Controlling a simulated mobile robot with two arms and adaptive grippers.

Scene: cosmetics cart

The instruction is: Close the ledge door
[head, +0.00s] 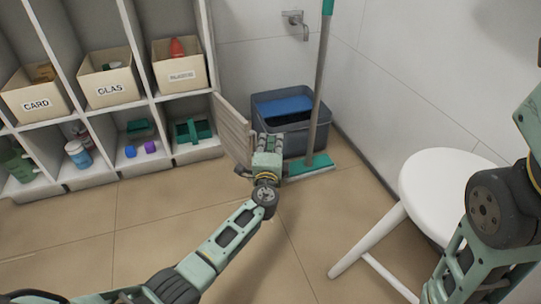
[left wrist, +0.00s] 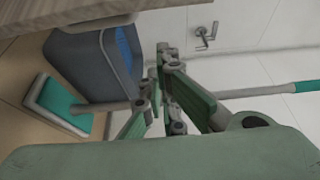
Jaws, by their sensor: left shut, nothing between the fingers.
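The ledge door (head: 232,128) is a beige slatted panel. It stands swung open at the right end of the lower shelf row, jutting out into the room. In the left wrist view a wooden panel, likely the same door (left wrist: 65,18), crosses the top left. My left gripper (head: 270,143) is just right of the door's free edge, low over the floor. Its fingers (left wrist: 163,88) are shut with nothing between them. I cannot tell whether it touches the door. My right arm shows at the right edge of the head view, but its gripper is out of frame.
A grey bin (head: 318,138) with a blue inside stands behind my left gripper. A teal broom (head: 318,85) leans beside it. A white stool (head: 440,185) stands at right. Shelves with labelled boxes (head: 112,90) fill the left. The floor in front is clear.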

